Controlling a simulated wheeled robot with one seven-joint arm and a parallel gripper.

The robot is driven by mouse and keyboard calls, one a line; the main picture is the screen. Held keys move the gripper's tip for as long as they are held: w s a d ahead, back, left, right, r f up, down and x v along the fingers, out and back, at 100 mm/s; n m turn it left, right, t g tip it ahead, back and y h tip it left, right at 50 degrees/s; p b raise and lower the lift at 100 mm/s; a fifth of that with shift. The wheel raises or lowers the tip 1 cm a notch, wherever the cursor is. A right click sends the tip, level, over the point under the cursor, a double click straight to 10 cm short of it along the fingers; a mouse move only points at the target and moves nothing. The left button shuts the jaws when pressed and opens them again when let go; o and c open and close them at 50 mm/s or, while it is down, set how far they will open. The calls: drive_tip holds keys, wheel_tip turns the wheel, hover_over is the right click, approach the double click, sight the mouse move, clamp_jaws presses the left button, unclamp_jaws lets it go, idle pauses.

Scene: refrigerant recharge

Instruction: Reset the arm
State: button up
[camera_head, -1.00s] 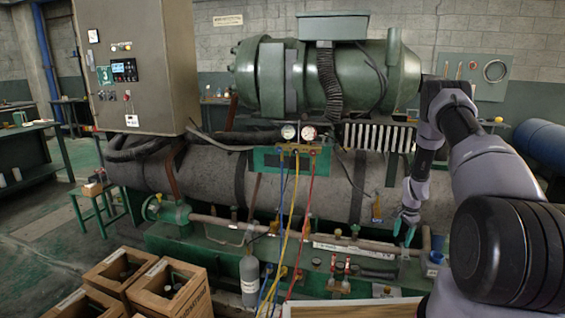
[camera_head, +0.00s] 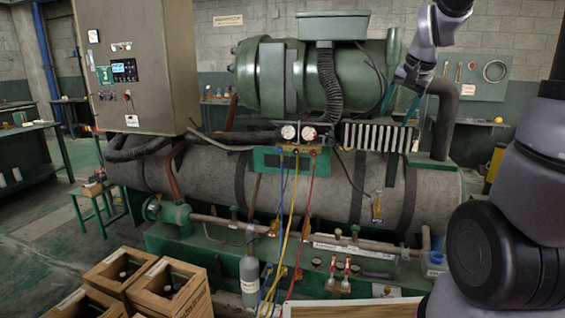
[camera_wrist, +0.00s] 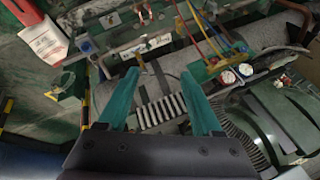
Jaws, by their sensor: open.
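My gripper (camera_head: 399,105) is raised in front of the right end of the green compressor (camera_head: 335,80), its teal fingers pointing down. In the wrist view my gripper (camera_wrist: 163,88) has its two fingers spread apart with nothing between them. The gauge manifold (camera_head: 297,134), with two round dials and blue, yellow and red hoses (camera_head: 311,190), hangs left of my gripper. It also shows in the wrist view (camera_wrist: 234,72), beyond the right finger.
A grey cylinder vessel (camera_head: 285,185) lies below the compressor. A grey control cabinet (camera_head: 140,65) stands at the left. Wooden crates (camera_head: 170,290) and a small grey bottle (camera_head: 249,275) are at the front. White fins (camera_head: 378,136) lie just below my gripper.

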drive_tip(key=s+a+r+n+t, duration=0.1)
drive_tip(key=s+a+r, duration=0.1)
drive_tip(key=s, duration=0.8)
drive_tip(key=s+a+r+n+t, duration=0.1)
drive_tip(key=s+a+r+n, duration=0.1)
drive_tip(key=s, duration=0.8)
drive_tip(key=shift+a+r+y, duration=0.35)
drive_tip(key=shift+a+y, duration=0.05)
drive_tip(key=shift+a, duration=0.35)
